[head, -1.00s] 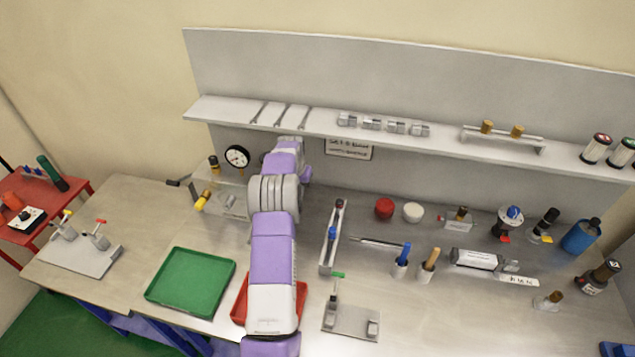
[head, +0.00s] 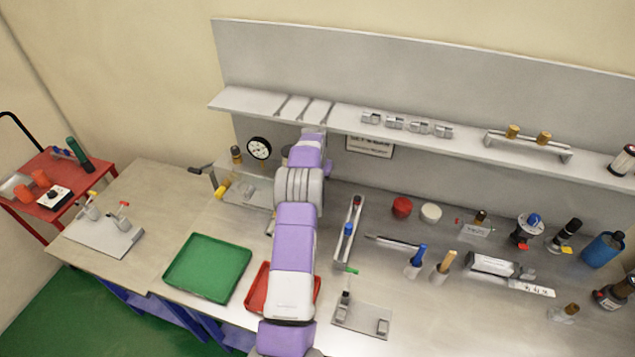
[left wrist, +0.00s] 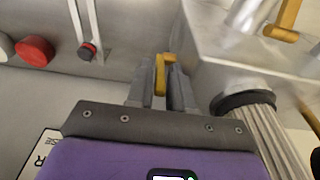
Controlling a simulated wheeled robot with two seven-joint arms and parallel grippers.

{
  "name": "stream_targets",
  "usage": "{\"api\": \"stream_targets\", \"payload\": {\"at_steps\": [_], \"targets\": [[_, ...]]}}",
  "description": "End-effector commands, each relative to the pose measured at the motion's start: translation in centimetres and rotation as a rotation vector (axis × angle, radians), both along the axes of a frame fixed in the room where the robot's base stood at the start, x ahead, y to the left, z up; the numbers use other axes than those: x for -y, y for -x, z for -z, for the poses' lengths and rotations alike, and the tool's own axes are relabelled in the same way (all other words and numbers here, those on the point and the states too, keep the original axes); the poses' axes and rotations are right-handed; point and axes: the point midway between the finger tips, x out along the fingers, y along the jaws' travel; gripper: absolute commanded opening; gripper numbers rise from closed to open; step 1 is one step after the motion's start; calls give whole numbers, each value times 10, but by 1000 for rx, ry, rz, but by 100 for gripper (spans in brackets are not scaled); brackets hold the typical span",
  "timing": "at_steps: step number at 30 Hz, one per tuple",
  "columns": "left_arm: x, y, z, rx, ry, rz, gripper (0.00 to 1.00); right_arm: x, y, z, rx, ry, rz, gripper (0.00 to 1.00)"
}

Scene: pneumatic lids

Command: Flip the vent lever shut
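A yellow lever (left wrist: 160,86) shows in the left wrist view, standing between the two fingers of my left gripper (left wrist: 162,90). The fingers lie against both sides of it with no clear gap, so the gripper looks shut on it. A pale metal block (left wrist: 250,50) stands just right of the fingers. In the head view my purple and white left arm reaches over the bench to the back. It hides its own gripper and this lever. A yellow handle (head: 222,191) shows left of the arm, by the pressure gauge (head: 259,148). My right gripper is not in view.
A green tray (head: 207,267) and a red tray (head: 257,290) lie at the front. A grey rail (head: 342,240) with tools, a red cap (head: 402,206) and a white cap (head: 431,212) stand right of the arm. The shelf (head: 450,145) overhangs the back.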

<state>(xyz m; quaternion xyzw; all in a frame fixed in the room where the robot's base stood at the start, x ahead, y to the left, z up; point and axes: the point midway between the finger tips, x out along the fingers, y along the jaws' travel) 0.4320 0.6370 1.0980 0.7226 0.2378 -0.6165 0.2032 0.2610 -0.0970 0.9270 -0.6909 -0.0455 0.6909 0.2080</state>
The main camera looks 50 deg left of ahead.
Motion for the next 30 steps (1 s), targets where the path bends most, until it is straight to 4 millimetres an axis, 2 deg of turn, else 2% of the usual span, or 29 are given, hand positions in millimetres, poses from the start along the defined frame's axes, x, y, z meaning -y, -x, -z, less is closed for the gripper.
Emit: {"api": "stream_targets", "payload": {"at_steps": [5,12,16,30], "targets": [[1,1,-14,3,-3,1,21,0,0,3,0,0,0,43],[5,6,-54,2,-2,0,21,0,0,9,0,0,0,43],[6,8,-68,1,-1,0,21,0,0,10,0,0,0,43],[7,9,-74,-1,1,0,21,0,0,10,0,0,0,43]]}}
